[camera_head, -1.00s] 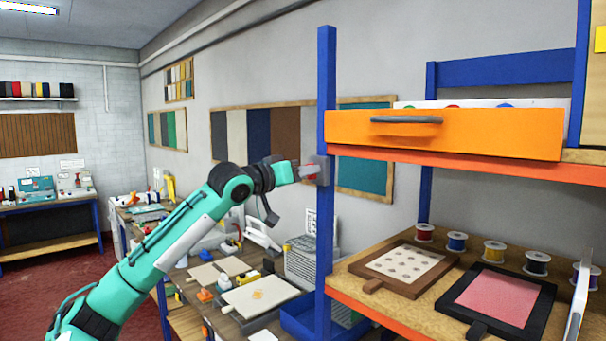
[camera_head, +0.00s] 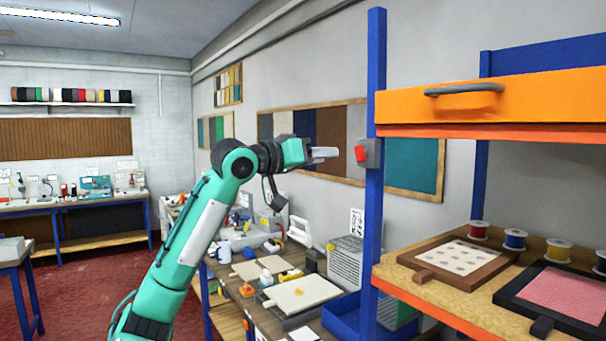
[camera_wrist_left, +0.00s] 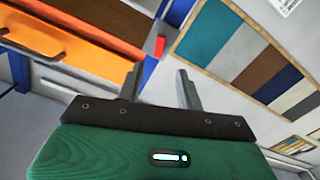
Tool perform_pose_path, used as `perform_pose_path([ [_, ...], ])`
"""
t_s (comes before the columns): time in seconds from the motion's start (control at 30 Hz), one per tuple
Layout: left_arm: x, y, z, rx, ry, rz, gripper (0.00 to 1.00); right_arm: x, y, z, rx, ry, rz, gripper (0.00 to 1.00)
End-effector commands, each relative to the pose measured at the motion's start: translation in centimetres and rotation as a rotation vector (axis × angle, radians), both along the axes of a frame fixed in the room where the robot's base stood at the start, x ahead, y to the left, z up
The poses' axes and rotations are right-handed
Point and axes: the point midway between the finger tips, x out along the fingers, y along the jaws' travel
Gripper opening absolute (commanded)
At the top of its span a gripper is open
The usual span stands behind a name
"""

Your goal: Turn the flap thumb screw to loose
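I cannot pick out the flap thumb screw for certain in either view. A small red part (camera_head: 361,153) sits on a grey box (camera_head: 373,155) on the blue post; the red part also shows in the left wrist view (camera_wrist_left: 160,46), beyond the fingers. My left gripper (camera_head: 328,153) is just left of the red part, with a gap between them. In the left wrist view its two fingers (camera_wrist_left: 160,88) stand apart with nothing between them. My right gripper is not in view.
An orange drawer (camera_head: 530,100) with a grey handle (camera_head: 463,89) is right of the blue post (camera_head: 374,215). Below it a shelf holds framed pieces (camera_head: 466,257) and thread spools (camera_head: 515,239). A cluttered workbench (camera_head: 258,318) stands below my left arm.

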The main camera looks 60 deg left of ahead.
Motion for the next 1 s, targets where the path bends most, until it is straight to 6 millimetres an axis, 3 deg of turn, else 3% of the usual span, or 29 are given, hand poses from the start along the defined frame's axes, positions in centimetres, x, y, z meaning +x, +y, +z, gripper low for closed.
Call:
perform_pose_path([
  [0.1, -2.0, 0.0, -0.4, 0.0, -0.003, -0.001, 0.36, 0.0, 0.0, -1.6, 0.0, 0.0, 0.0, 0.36],
  [0.3, -4.0, 0.0, -0.1, 0.0, -0.002, 0.001, 0.36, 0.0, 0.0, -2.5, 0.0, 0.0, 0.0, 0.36],
  [1.0, -4.3, 0.1, 0.0, 0.0, 0.0, 0.0, 0.36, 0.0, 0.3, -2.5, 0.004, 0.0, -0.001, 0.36],
])
